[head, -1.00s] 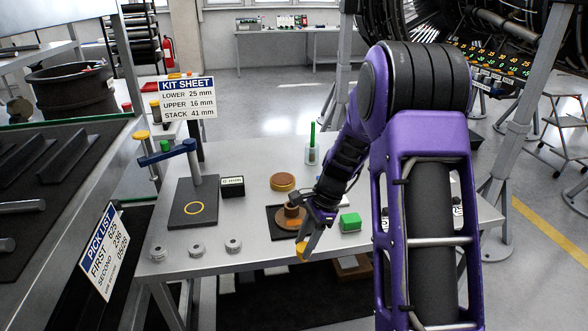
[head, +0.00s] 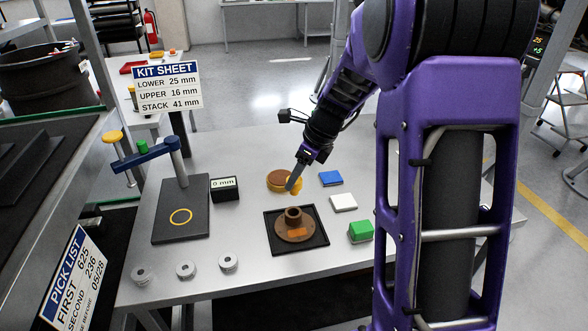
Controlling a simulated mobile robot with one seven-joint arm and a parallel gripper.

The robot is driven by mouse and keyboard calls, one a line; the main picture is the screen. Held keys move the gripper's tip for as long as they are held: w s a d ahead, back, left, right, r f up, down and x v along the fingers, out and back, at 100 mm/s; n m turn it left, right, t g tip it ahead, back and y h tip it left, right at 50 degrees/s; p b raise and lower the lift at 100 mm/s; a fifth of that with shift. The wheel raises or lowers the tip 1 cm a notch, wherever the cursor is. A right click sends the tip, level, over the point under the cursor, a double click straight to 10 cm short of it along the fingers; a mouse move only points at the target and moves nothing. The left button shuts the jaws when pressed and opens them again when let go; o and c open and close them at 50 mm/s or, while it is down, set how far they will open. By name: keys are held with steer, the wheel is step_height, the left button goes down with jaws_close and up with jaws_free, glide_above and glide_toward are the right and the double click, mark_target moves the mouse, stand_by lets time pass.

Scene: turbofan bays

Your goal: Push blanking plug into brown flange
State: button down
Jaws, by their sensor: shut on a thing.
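The brown flange (head: 294,232) lies on a black square tray (head: 273,240) on the grey table. It has a raised round neck with an open bore facing up and an orange label on its front. My gripper (head: 297,176) is shut on a small yellow piece, seemingly the blanking plug (head: 294,187). In the picture the plug is just above the flange neck and apart from it, overlapping the right edge of a brown disc with a yellow rim (head: 280,177). Its height above the table is hard to tell. The jaws are seen side-on, so the grip is partly hidden.
Blue (head: 331,178), white (head: 343,202) and green (head: 360,231) blocks stand right of the flange. A dark stand with a blue arm (head: 158,154) and a "0 mm" display (head: 225,188) are at left. Grey rings (head: 228,263) line the front edge.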

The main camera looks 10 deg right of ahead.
mark_target(295, 193)
steer(key=shift+s+f, duration=0.15)
steer(key=shift+f, duration=0.45)
steer(key=shift+f+b, duration=1.4)
steer(key=shift+f, duration=0.8)
steer(key=shift+a+p, duration=0.15)
steer(key=shift+p, duration=0.15)
steer(key=shift+f+b, duration=0.7)
steer(key=shift+f, duration=0.75)
steer(key=shift+c, duration=1.5)
jaws_free()
steer(key=shift+o, duration=0.2)
steer(key=shift+o, duration=1.3)
